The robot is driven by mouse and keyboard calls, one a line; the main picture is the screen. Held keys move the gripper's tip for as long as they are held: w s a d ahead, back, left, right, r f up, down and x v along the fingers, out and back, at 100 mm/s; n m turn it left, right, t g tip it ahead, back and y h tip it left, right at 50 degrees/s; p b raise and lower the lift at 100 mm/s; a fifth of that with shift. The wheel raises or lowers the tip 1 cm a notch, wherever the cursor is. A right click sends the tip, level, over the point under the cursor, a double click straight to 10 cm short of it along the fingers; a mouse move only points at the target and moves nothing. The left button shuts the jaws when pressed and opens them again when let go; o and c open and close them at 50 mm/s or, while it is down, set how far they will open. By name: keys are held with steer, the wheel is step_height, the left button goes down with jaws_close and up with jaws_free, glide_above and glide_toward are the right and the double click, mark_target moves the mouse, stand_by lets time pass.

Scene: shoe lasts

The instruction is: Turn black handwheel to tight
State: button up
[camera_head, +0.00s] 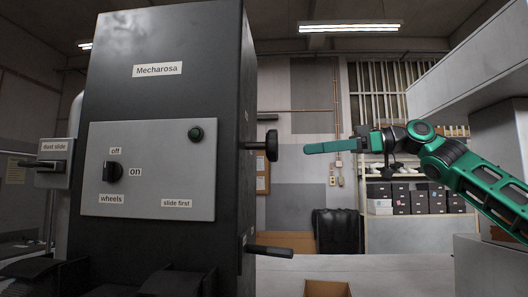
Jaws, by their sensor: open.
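The black handwheel (271,145) sits on a short shaft out of the right side of the dark machine (170,40). It is seen nearly edge-on, so its turned position cannot be told. My gripper (308,147) is just right of the handwheel at about the same height, with a visible gap between them in the picture. Its green fingers point left at the wheel. They overlap from this side view, and the jaws are open and empty. A small label on the machine's side by the wheel is too oblique to read.
A black lever (268,251) sticks out below the handwheel. The grey front panel (150,170) carries a knob (112,172) and a green button (195,134). A dust slide handle (48,164) is at far left. An open cardboard box (327,290) stands at the bottom.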

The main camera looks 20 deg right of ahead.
mark_target(268, 145)
steer(key=shift+n+g+y, duration=0.3)
steer(key=shift+n+y, duration=0.4)
steer(key=w+a, duration=0.2)
steer(key=a, duration=0.1)
steer(key=w+a+r, duration=0.1)
steer(key=w+a, duration=0.2)
steer(key=a, duration=0.1)
steer(key=w+a, duration=0.3)
steer(key=shift+a+r, duration=0.25)
steer(key=shift+a, duration=0.05)
steer(key=shift+d, duration=0.1)
steer(key=c, duration=1.1)
